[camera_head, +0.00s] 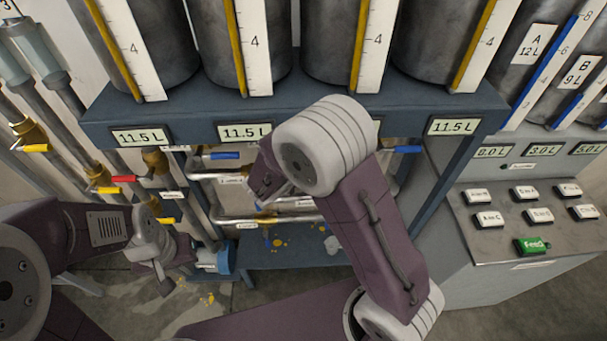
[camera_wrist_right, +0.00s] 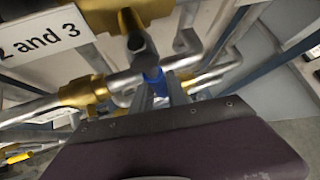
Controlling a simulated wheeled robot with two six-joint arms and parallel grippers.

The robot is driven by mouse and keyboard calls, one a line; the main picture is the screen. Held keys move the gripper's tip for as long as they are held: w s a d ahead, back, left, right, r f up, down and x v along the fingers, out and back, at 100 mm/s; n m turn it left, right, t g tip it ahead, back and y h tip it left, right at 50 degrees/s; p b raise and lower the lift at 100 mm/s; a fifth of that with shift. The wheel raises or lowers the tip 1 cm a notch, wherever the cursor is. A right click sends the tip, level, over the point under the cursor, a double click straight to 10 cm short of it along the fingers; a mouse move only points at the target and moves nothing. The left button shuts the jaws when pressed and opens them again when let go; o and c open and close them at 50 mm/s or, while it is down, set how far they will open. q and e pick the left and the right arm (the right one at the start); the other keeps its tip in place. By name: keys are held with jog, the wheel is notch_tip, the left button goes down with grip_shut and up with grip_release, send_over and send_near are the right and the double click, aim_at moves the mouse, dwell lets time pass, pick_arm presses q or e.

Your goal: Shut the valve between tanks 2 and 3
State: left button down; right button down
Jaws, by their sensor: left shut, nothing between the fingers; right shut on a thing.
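In the right wrist view a sign (camera_wrist_right: 45,38) ends in "2 and 3". Beside it is a brass valve (camera_wrist_right: 125,14) with a grey lever that ends in a blue grip (camera_wrist_right: 155,80). My right gripper (camera_wrist_right: 160,90) is shut on this blue grip. In the head view my right gripper (camera_head: 270,198) is among the pipes under the tank shelf, and my wrist hides the held lever there. The lever's angle to its own pipe is hard to tell. My left gripper (camera_head: 163,280) is shut and empty, low on the left, above the floor.
The tank shelf (camera_head: 185,130) carries several tanks with 11.5 L displays. Other levers are near: red (camera_head: 124,179), blue (camera_head: 224,156), blue (camera_head: 407,149), yellow (camera_head: 36,148). A button console (camera_head: 490,235) stands at right. Pipes crowd the space under the shelf.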

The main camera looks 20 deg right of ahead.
jog(key=shift+w+a+f+m+y+b, duration=0.2)
jog(key=shift+a+m+y+b, duration=0.2)
jog(key=shift+a+y+b, duration=0.3)
jog(key=shift+a+r+y+b, duration=0.1)
jog(key=shift+y+b, duration=0.2)
jog(key=shift+b, duration=0.1)
jog(key=shift+r, duration=0.1)
jog(key=c, duration=1.3)
grip_release()
jog(key=shift+a, duration=0.1)
jog(key=p+v, duration=0.1)
jog(key=v, duration=0.8)
jog(key=shift+s, duration=0.2)
